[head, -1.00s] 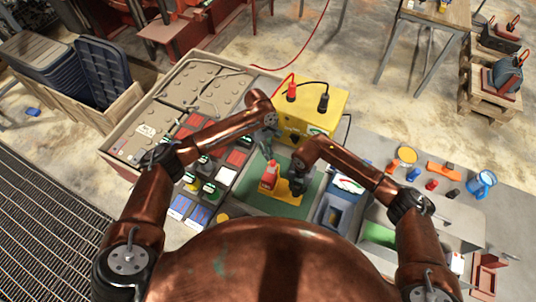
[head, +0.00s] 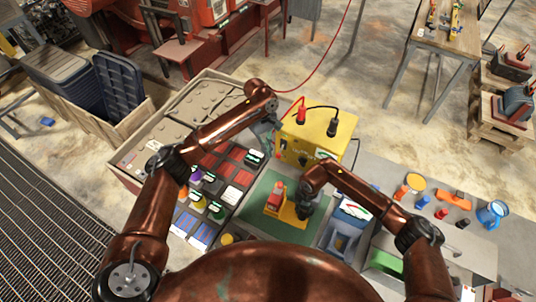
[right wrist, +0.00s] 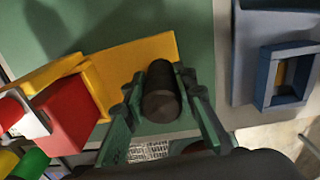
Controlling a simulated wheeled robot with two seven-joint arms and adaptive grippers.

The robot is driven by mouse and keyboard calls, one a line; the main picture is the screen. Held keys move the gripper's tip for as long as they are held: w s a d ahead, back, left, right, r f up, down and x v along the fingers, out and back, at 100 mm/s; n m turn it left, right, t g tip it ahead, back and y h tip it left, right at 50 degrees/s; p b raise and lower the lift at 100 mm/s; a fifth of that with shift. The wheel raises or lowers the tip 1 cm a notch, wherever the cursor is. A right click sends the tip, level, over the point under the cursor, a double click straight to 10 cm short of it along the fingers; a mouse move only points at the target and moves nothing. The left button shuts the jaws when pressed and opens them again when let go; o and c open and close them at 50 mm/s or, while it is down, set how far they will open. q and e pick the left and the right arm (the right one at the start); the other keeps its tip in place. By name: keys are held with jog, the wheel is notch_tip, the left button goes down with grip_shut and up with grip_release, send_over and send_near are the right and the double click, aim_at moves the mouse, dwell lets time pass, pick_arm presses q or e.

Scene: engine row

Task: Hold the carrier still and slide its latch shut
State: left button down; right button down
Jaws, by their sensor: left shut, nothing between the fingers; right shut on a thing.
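The yellow carrier (head: 288,215) lies on the green mat (head: 259,192) with a red and white block (head: 274,197) at its left end. In the right wrist view the carrier (right wrist: 140,56) and the red block (right wrist: 70,118) show at the left. My right gripper (head: 303,209) is at the carrier's right end. Its green fingers (right wrist: 163,98) are shut on a dark round post (right wrist: 161,92) there. My left gripper (head: 272,143) is shut and empty, above and behind the carrier, beside the yellow box. I cannot make out the latch or its position.
The yellow box (head: 318,130) with red and black plugs stands behind the mat. Several small cards and coloured pieces (head: 208,190) lie left of it. A blue-grey bin (head: 342,238) stands close on the right, with a blue mug (head: 491,214) and small parts beyond.

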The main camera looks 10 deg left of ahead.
jog(key=c, duration=1.5)
grip_release()
